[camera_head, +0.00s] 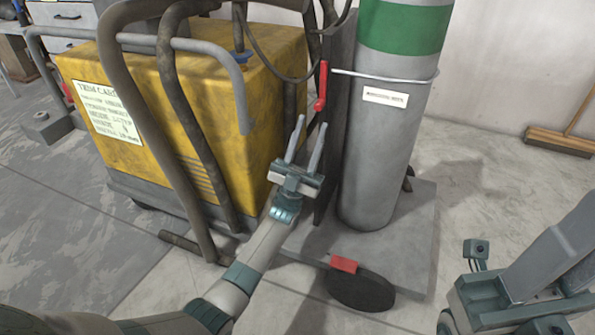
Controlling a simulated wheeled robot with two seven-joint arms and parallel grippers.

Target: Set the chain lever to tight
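The red chain lever (321,86) hangs nearly upright at the left of the grey gas cylinder (385,145), at the end of the pale chain (385,76) that runs across the cylinder's front. My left gripper (311,121) is below the lever, its two fingers pointing up. The fingers are apart with nothing between them. The fingertips appear just under the lever's lower end, with a small gap in the picture; the depth between them is hard to judge. Part of my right gripper (525,285) shows at the lower right, away from the lever; its finger state is unclear.
The cylinder stands on a grey cart base (405,235) with a black wheel (361,291) and a red block (343,264). A yellow machine (215,90) with dark bent handle tubes stands at the left. A broom (560,140) lies by the wall.

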